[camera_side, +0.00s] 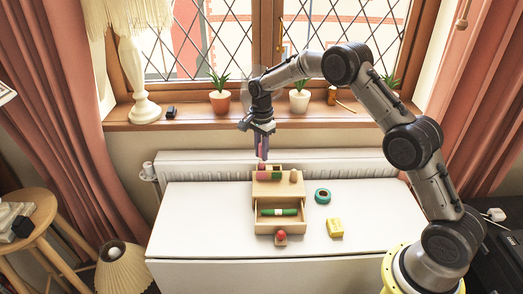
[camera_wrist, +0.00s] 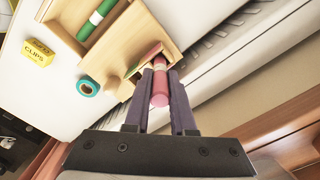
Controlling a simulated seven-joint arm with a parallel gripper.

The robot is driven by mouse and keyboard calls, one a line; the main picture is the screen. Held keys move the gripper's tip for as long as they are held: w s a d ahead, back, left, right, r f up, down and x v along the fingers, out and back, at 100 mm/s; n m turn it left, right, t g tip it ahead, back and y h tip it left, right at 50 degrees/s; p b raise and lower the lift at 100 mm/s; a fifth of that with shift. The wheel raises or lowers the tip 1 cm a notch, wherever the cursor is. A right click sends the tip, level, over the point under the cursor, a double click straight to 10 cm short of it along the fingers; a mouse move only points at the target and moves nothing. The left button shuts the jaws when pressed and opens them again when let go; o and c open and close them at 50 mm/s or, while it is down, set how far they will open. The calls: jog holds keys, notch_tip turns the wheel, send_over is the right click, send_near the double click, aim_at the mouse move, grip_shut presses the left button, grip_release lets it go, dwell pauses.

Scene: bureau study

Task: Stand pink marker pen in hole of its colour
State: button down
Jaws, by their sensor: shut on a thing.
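My gripper (camera_side: 263,142) is above the back of the small wooden desk organiser (camera_side: 293,215), pointing down. It is shut on the pink marker pen (camera_side: 262,154), which stands roughly upright between the fingers. In the wrist view the pink marker (camera_wrist: 160,88) sits between both fingertips (camera_wrist: 161,80), its far end at the organiser's (camera_wrist: 180,28) top. Red and green patches show on the organiser top beneath it in the side view. Whether the pen's lower end is inside a hole cannot be told; the hole is hidden.
The organiser's drawer is open, with a green marker (camera_side: 279,212) lying in it. A teal tape roll (camera_side: 322,196) and a yellow clips box (camera_side: 335,228) lie to the right. A small red-topped object (camera_side: 281,237) is in front. The white table's left side is clear.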

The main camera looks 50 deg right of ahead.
jog(key=shift+f, duration=1.15)
jog(key=c, duration=0.7)
grip_release()
jog(key=shift+o, duration=0.4)
jog(key=shift+o, duration=0.9)
jog(key=shift+r, duration=3.55)
jog(key=shift+r, duration=0.1)
